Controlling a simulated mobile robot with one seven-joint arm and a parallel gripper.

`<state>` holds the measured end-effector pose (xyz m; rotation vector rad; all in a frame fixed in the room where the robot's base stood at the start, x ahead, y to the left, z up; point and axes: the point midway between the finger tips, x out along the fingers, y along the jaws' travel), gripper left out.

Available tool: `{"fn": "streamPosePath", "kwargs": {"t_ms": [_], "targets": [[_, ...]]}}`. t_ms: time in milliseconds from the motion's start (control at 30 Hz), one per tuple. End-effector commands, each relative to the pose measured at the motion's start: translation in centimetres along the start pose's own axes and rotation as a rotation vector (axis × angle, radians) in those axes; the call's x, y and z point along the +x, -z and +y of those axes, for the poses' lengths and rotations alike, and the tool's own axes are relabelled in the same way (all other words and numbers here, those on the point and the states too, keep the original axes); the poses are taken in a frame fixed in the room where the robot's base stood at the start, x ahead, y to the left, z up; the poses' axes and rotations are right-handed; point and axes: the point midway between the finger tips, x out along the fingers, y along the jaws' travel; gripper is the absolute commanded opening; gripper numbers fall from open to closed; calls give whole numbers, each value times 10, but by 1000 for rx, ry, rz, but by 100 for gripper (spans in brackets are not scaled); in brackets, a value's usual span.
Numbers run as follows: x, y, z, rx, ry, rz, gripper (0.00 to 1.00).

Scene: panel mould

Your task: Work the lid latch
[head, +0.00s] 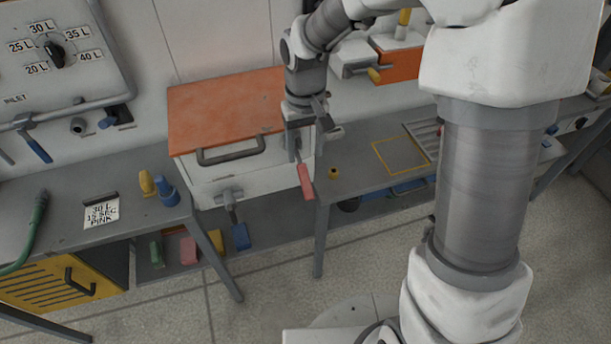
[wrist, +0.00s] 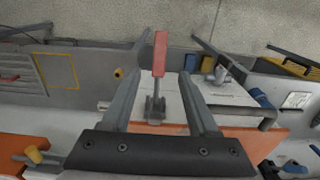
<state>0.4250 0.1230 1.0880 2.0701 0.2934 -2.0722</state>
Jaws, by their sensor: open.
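The lid latch has a red handle (head: 305,181) on a grey lever, at the right front of the white box (head: 232,172). The handle hangs downward in the head view. The box's orange lid (head: 222,105) lies flat, apparently closed. My gripper (head: 310,138) is at the box's right front corner, just above the red handle. In the wrist view my open gripper (wrist: 160,76) has one finger on each side of the latch lever, with the red handle (wrist: 160,52) between and beyond the tips. Neither finger clearly touches it.
A dark bar handle (head: 232,152) runs along the lid's front. A grey valve with a blue handle (head: 241,236) sits low on the box front. The left bench (head: 60,215) carries a printed card (head: 101,212). The right bench (head: 375,130) has a yellow outlined square.

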Motion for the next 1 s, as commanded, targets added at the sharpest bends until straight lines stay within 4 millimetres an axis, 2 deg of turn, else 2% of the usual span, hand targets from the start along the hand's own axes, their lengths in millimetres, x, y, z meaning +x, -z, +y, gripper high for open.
{"fn": "streamPosePath", "kwargs": {"t_ms": [33, 300, 500, 700, 967, 1000], "targets": [[13, -1, 0, 0, 0, -5, 60], [70, -1, 0, 1, -1, -5, 60], [98, 0, 0, 0, 0, -3, 60], [109, 0, 0, 0, -1, 0, 60], [110, 0, 0, 0, -1, 1, 60], [110, 0, 0, 1, -1, 1, 55]]}}
